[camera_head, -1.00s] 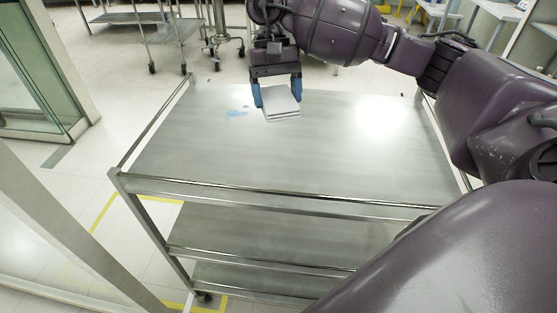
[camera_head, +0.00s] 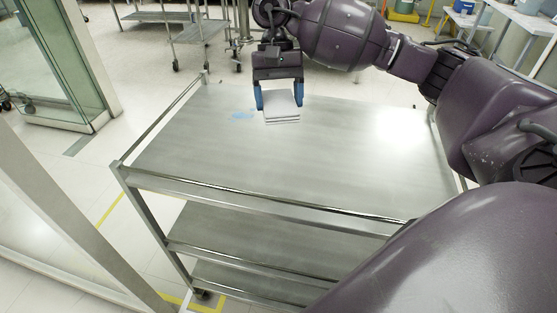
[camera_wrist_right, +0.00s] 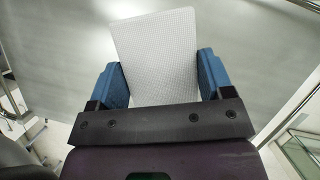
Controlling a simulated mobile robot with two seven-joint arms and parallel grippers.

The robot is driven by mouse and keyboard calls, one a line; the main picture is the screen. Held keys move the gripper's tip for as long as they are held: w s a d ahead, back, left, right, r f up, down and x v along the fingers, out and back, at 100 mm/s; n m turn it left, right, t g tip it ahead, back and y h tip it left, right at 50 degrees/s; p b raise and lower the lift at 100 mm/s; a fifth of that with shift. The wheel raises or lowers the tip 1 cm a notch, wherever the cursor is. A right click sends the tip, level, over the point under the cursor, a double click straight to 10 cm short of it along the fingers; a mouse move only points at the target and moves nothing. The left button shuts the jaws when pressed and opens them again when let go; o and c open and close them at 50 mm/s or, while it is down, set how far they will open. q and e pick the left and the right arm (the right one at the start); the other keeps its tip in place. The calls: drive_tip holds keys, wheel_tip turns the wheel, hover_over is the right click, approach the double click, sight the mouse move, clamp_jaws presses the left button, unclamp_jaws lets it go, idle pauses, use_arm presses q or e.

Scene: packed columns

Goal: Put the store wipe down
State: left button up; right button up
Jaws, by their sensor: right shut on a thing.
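The wipe is a folded white stack (camera_head: 281,106) in the head view, above the far part of the steel cart's top. It also shows in the right wrist view as a white textured sheet (camera_wrist_right: 158,55). My right gripper (camera_head: 280,98) has its blue fingers on both sides of the wipe and is shut on it; its fingers flank the wipe in the wrist view too (camera_wrist_right: 164,78). I cannot tell how far the wipe is above the cart top. My left gripper is not in view.
The steel cart (camera_head: 220,155) has a bare top shelf and lower shelves. A glass panel (camera_head: 55,60) stands at the left. Another metal cart (camera_head: 195,32) is behind.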

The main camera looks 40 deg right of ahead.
sight(279, 170)
wheel_tip(279, 170, down, 17)
drive_tip(key=shift+r, duration=0.1)
idle(0.5)
drive_tip(key=shift+f, duration=0.25)
drive_tip(key=o, duration=0.4)
drive_tip(key=shift+c, duration=0.2)
drive_tip(key=o, duration=0.5)
drive_tip(key=shift+c, duration=0.2)
drive_tip(key=b+v, duration=0.1)
drive_tip(key=v, duration=1.1)
drive_tip(key=shift+r, duration=0.2)
